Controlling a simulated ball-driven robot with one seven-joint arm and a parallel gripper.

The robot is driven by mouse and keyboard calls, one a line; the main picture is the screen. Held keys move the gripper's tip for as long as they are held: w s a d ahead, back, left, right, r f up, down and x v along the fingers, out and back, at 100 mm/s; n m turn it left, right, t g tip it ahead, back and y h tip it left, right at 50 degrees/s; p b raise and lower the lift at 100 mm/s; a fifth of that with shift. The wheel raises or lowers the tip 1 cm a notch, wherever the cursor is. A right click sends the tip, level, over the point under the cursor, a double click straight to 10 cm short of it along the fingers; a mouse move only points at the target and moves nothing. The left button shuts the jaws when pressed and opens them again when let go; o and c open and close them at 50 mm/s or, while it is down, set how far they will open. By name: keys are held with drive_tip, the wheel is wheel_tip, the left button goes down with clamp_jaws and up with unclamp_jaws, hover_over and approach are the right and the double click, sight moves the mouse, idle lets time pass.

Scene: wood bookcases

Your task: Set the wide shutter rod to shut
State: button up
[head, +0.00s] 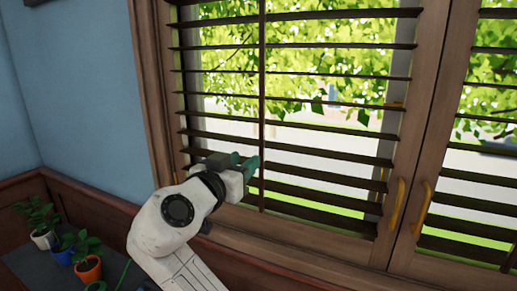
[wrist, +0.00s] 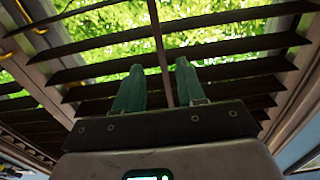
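The wide shutter (head: 330,154) fills the window in the middle of the head view. Its dark slats are tilted open, with bright gaps between them. Its thin vertical rod (head: 262,60) runs down the front of the slats. My gripper (head: 250,161) is at the lower half of the rod, just left of it in the head view. In the wrist view its two green fingers (wrist: 160,68) are apart, and the rod (wrist: 159,40) shows in the gap between them. I cannot tell whether the fingertips reach around the rod or touch it.
Yellow handles (head: 397,204) stand on the frames at the right, beside a second shutter (head: 484,160). Potted plants (head: 88,268) sit on a dark surface at the lower left. A blue wall (head: 80,90) is at the left.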

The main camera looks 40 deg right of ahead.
sight(261, 148)
drive_tip(key=p+x, duration=0.2)
drive_tip(key=x, duration=0.6)
drive_tip(key=shift+w+d, duration=0.1)
drive_tip(key=shift+d, duration=0.25)
clamp_jaws()
